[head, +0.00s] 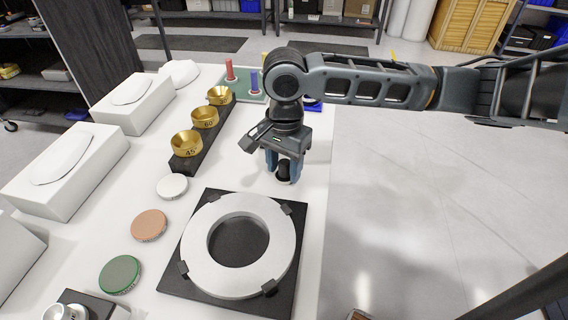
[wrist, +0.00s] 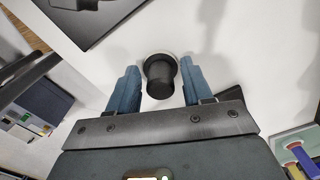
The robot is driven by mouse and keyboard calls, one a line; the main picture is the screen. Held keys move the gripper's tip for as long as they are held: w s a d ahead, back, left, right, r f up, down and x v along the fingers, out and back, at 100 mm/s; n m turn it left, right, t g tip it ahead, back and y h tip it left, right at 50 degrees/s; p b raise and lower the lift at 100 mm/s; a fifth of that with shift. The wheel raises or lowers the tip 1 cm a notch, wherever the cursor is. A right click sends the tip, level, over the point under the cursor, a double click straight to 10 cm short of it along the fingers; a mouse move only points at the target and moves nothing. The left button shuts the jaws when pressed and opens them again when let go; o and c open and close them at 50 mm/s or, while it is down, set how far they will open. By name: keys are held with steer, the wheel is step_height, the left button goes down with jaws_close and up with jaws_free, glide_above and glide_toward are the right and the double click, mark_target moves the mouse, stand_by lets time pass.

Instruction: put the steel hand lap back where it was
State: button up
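A black knob-like handle on a round, pale base stands upright on the white table; I take it to be the steel hand lap (wrist: 160,78). In the head view the black handle (head: 283,172) shows low between my fingers, and its base is mostly hidden. My gripper (head: 284,165) points down over it, beyond the ring fixture. In the wrist view my gripper (wrist: 160,80) is open, with one blue finger on each side of the handle. A narrow gap shows on both sides, so the handle does not look gripped.
A pale ring (head: 282,222) lies clamped on a black plate (head: 178,283) nearby. Left of it are grey (head: 172,186), copper (head: 149,225) and green (head: 120,274) discs. Brass cups (head: 186,144) stand on a black strip. Red and blue pegs (head: 254,82) stand behind. The table's right edge is close.

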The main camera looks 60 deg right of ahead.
mark_target(285, 162)
steer(key=shift+o, duration=0.2)
step_height(285, 162, up, 12)
steer(key=p, duration=0.1)
steer(key=shift+r, duration=0.15)
stand_by(0.4)
stand_by(0.4)
